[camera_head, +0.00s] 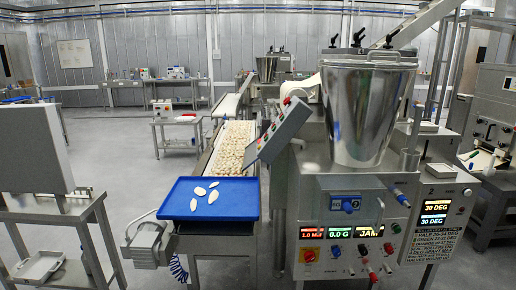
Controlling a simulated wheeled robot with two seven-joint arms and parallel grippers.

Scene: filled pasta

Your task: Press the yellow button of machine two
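A steel machine (343,190) with a shiny hopper (367,110) stands right of centre. Its front has lit displays (340,232) reading about "1.0", "0.0 G" and "JAM". Below them sit a red button on a yellowish plate (309,255), a blue knob (336,251) and several small red, green and blue controls. A small plate (345,204) above the displays has a blue mark, too small to read surely. Neither of my grippers is in view.
A blue tray (177,211) with a few pale pieces ends a conveyor of pasta (232,150). A tilted control box (277,132) juts out left of the hopper. A box with "30 DEG" displays (434,212) stands right. Grey floor (130,185) is open at left centre.

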